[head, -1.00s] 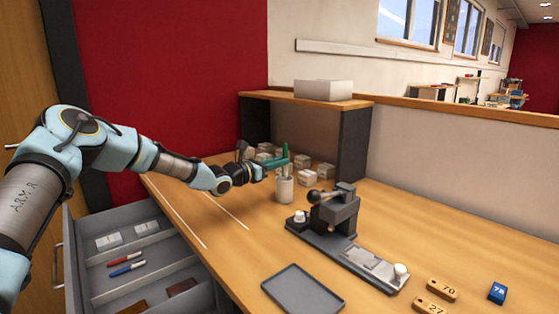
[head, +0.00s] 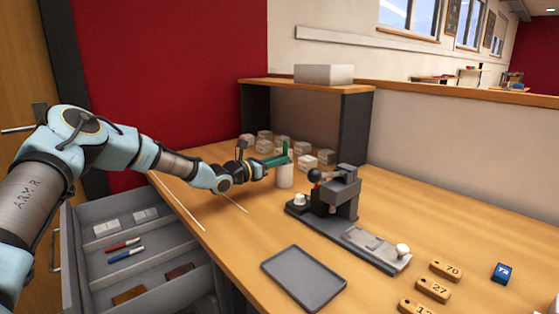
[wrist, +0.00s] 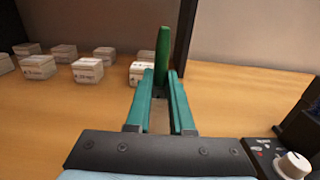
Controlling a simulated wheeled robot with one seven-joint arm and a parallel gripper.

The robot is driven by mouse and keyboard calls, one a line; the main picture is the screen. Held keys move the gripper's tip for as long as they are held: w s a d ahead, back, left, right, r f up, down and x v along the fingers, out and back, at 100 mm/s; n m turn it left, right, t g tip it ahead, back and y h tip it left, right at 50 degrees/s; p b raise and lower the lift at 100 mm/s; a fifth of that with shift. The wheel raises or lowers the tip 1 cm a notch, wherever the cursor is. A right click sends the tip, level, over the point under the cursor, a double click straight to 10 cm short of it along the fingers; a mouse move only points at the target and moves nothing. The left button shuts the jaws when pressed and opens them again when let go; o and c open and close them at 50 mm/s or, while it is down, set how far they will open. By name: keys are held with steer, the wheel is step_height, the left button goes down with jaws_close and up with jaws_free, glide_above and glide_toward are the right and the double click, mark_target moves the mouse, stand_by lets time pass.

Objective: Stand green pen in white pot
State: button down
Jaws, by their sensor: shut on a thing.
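My gripper (head: 281,160) is shut on the green pen (head: 284,148), which it holds upright. In the wrist view the pen (wrist: 162,50) stands between the two teal fingertips (wrist: 161,74), its upper part rising above them. The white pot (head: 286,176) stands on the bench directly below the fingers in the head view. The pen's lower end is hidden by the fingers and pot, so I cannot tell whether it is inside the rim. The pot is not clearly visible in the wrist view.
Several small white boxes (head: 265,137) stand behind, under a shelf (head: 300,88). A dark lever press (head: 340,195) stands to the right of the pot. A grey tray (head: 303,278) lies in front. An open drawer (head: 135,255) holds a red and a blue pen.

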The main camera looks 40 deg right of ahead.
steer(key=c, duration=0.7)
jaws_free()
steer(key=a+b, duration=0.1)
steer(key=a, duration=0.6)
steer(key=a+b, duration=0.1)
steer(key=a, duration=0.2)
steer(key=shift+w+a+b, duration=0.25)
steer(key=shift+a+b, duration=0.05)
steer(key=shift+a, duration=0.1)
